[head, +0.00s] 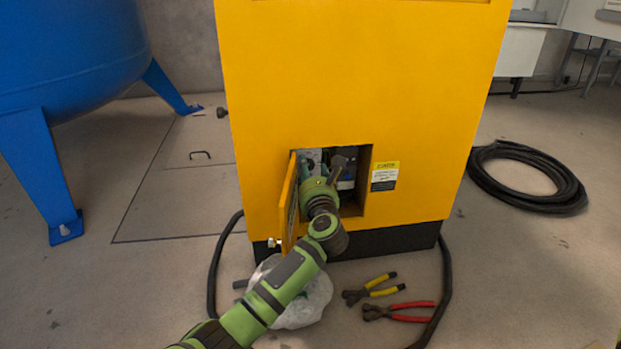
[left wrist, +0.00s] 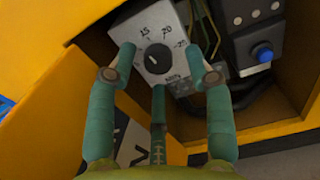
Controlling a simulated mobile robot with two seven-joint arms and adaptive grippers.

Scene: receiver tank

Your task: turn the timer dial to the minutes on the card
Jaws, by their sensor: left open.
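The grey timer box (left wrist: 172,22) shows in the left wrist view, inside the yellow cabinet's opening. Its round black timer dial (left wrist: 157,59) sits on a white face with 15, 20 and 25 readable. The dial's exact setting is too small to read surely. My left gripper (head: 324,168) reaches into the opening in the head view. In the left wrist view its green fingers (left wrist: 161,52) are open, spread around the dial with gaps visible. A white-and-black card (left wrist: 132,145) is partly hidden behind the fingers; its writing is not readable. My right gripper is not in view.
The open yellow door (head: 289,203) stands left of my arm. A black unit with a blue knob (left wrist: 262,52) is right of the timer. Yellow pliers (head: 370,289), red pliers (head: 398,311) and a plastic bag (head: 303,303) lie on the floor below.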

